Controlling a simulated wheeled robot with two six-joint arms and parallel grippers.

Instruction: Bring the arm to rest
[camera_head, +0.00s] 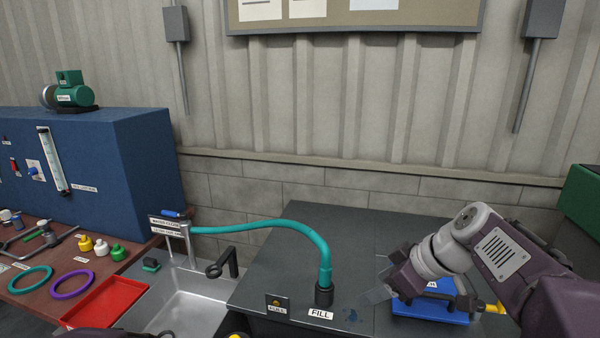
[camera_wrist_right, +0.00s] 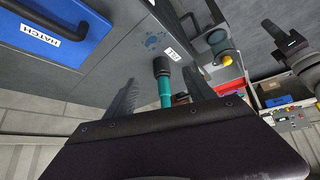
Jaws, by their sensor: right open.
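My right arm comes in from the right in the head view. Its gripper (camera_head: 378,292) is open and empty, just above the dark grey cabinet top, between the FILL port and a blue hatch panel. In the right wrist view the two fingers stand apart (camera_wrist_right: 160,92), with the hose end seen beyond, between them. A grey arm with dark prongs (camera_wrist_right: 285,60) at the right of that view looks like my left one; its jaw state is unclear.
A teal hose (camera_head: 290,226) arcs from the sink (camera_head: 190,300) to a black fitting (camera_head: 324,295) by the FILL label. The blue hatch panel (camera_head: 432,307) lies under my right wrist. A red tray (camera_head: 105,302) sits left. The cabinet's back (camera_head: 340,222) is clear.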

